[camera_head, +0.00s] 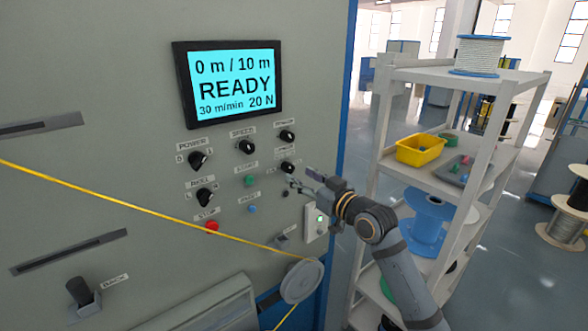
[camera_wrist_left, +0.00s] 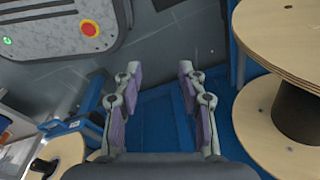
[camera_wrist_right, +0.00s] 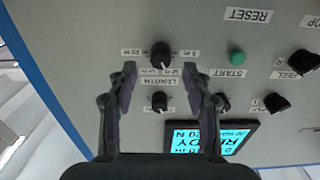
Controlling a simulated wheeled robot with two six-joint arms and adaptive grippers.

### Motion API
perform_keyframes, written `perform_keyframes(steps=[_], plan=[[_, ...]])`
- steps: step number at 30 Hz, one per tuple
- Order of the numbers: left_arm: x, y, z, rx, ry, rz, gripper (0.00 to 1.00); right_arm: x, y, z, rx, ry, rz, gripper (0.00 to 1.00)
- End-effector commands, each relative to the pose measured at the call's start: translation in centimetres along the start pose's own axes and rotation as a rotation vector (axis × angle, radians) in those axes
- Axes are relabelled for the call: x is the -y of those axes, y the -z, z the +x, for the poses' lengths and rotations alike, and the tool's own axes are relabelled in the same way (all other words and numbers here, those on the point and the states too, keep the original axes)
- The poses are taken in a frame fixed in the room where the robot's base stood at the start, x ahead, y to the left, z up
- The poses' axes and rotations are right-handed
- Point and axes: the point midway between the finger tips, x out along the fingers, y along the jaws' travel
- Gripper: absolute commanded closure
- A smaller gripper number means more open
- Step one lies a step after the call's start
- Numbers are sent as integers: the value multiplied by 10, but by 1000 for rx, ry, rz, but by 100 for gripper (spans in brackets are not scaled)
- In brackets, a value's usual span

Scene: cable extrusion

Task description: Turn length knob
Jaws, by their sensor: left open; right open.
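The length knob (camera_head: 287,168) is a small black knob on the grey machine panel, below its label. In the right wrist view the length knob (camera_wrist_right: 160,55) shows beyond the fingertips, roughly centred between them, its white mark toward the LENGTH label. My right gripper (camera_head: 294,184) is open and empty close to the panel, just below the knob; I see no contact. It also shows in the right wrist view (camera_wrist_right: 158,70). The screen (camera_head: 235,80) reads 0 m / 10 m, READY, 30 m/min, 20 N. My left gripper (camera_wrist_left: 158,68) is open and empty, away from the panel.
Another black knob (camera_head: 287,137) sits just above. The speed knob (camera_head: 246,147), green button (camera_head: 250,181) and blue button (camera_head: 253,209) lie left. A yellow cable (camera_head: 130,204) crosses below to a grey pulley (camera_head: 302,280). A shelf (camera_head: 440,75) stands right.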

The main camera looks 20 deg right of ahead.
Motion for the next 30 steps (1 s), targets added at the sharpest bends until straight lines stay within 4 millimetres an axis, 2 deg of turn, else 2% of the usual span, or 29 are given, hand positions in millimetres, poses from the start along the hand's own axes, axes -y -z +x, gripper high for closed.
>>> perform_keyframes(steps=[3, 7, 11, 17, 20, 28, 30], plan=[[1, -2, -9, 5, 0, 0, 59, 2, 4, 20, 0, 3, 6, 50], [3, -14, -13, 25, 3, 2, 59, 0, 2, 35, 0, 1, 2, 50], [4, -22, -14, 37, 4, 3, 59, 1, 0, 41, 2, 1, -1, 50], [5, -22, -14, 37, 5, 4, 59, 1, 0, 41, 2, 1, -2, 50], [6, -21, -14, 35, 6, 4, 59, 1, 0, 41, 2, 1, -2, 61], [7, -16, -14, 28, 7, 4, 59, 0, 0, 41, 2, 0, -2, 98], [7, -16, -14, 27, 7, 4, 59, 0, 0, 41, 2, 0, -1, 100]])
